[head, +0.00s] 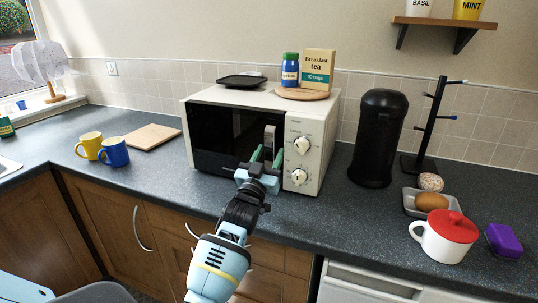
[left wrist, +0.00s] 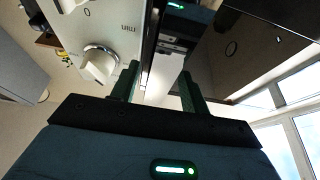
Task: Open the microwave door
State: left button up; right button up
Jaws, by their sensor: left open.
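The microwave (head: 265,98) is a cream box on the counter. Its dark glass door (head: 220,132) looks shut, with a pale upright handle (head: 269,138) at its right edge. Two white knobs (head: 302,145) are on the panel right of it. My left gripper (head: 267,157) is open at the door front, its green fingers on either side of the handle's lower part. In the left wrist view, the open fingers (left wrist: 160,88) have a pale strip between them, seemingly the handle; contact cannot be told. The panel knob (left wrist: 98,63) is at left. My right gripper is not in view.
Blue and yellow mugs (head: 114,152) and a wooden board (head: 152,136) stand left of the microwave. A black canister (head: 378,138) stands close on its right. A jar (head: 290,70) and tea box (head: 318,68) sit on top. The counter before the door is mostly clear.

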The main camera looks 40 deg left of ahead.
pick_arm(q)
jog(key=shift+w+r, duration=0.1)
jog(key=shift+w, duration=0.05)
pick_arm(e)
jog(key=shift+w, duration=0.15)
pick_arm(q)
jog(key=c, duration=1)
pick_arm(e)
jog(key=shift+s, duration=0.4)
